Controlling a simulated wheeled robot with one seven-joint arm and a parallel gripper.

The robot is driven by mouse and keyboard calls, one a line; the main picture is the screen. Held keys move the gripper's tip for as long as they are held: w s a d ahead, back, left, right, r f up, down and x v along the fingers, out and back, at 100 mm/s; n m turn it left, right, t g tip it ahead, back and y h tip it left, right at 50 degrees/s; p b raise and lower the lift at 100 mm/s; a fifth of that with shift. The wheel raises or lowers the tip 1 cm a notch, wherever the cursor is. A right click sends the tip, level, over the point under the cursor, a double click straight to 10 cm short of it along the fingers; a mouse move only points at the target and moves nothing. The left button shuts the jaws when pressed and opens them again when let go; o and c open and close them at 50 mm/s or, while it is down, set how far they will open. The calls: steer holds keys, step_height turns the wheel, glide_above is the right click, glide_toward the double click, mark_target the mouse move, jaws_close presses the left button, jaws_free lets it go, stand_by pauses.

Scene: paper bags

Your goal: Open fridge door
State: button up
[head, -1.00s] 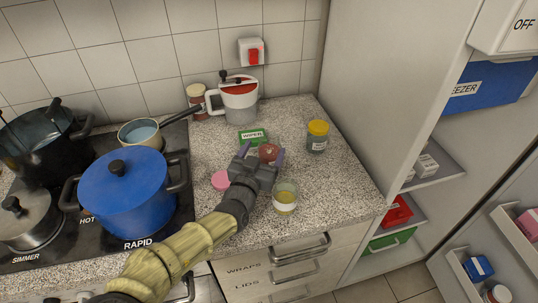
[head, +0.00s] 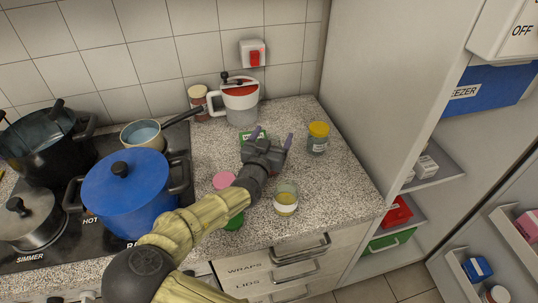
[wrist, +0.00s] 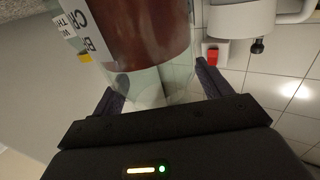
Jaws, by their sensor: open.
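The tall pale cabinet at the right, which seems to be the fridge, shows open shelves (head: 437,168). A panel with door shelves (head: 506,232) stands swung out at the lower right, apparently its door; its handle is not seen. My gripper (head: 271,138) is open above the speckled counter, well left of the cabinet. In the wrist view a glass jar with dark red contents and a white label (wrist: 137,32) is close in front of the open fingers (wrist: 155,78). The gripper hides most of that jar in the head view.
A glass with yellow contents (head: 286,198), a yellow-lidded jar (head: 318,138) and a pink-lidded item (head: 223,181) stand near my gripper. A blue pot (head: 125,195) is on the hob. A white jug (head: 241,104) stands behind. Drawers (head: 284,265) are below the counter.

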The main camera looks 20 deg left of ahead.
stand_by(0.5)
jaws_close()
